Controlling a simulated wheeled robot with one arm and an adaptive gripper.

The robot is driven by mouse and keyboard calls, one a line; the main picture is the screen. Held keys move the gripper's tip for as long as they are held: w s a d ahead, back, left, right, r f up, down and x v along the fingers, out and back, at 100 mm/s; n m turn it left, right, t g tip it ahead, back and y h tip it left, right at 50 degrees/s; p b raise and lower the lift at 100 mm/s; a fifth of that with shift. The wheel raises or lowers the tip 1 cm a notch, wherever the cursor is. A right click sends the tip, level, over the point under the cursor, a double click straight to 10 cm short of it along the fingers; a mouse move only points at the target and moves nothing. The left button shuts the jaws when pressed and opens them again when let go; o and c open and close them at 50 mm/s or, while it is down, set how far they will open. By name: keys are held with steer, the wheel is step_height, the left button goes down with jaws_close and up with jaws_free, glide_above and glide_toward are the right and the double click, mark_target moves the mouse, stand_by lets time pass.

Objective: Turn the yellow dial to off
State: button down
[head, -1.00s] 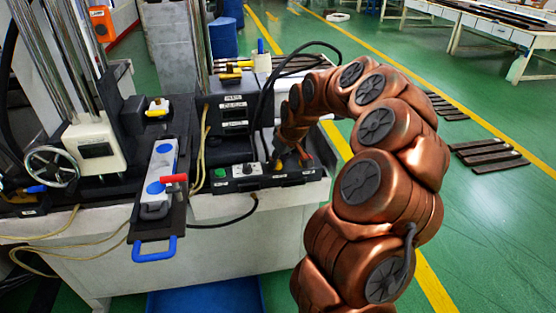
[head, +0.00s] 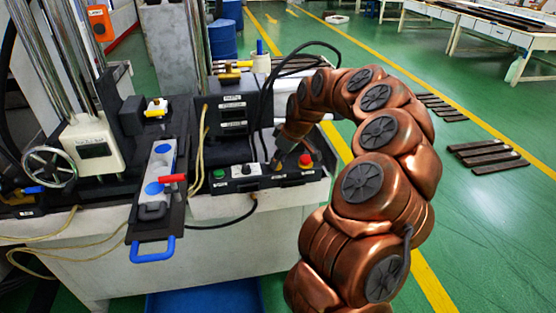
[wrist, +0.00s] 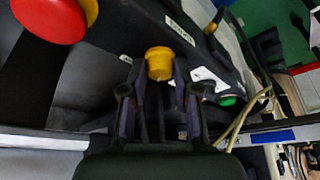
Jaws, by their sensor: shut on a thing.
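The yellow dial (wrist: 159,63) shows in the wrist view between the two fingertips of my gripper (wrist: 158,80). The fingers are shut on it, one on each side. In the head view my gripper (head: 277,163) reaches down onto the black control panel (head: 223,184), between the white-marked switch (head: 246,169) and the red button (head: 305,160). The dial is hidden behind the gripper in the head view. The dial's pointing direction cannot be told.
The red button also shows large in the wrist view (wrist: 48,15), and the green button (wrist: 227,100) lies on the other side. A labelled black box (head: 232,115) and a black cable (head: 266,95) stand behind the panel.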

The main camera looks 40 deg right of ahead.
steer(key=c, duration=0.9)
jaws_free()
steer(key=shift+o, duration=0.2)
steer(key=v, duration=1.2)
steer(key=shift+a, duration=0.15)
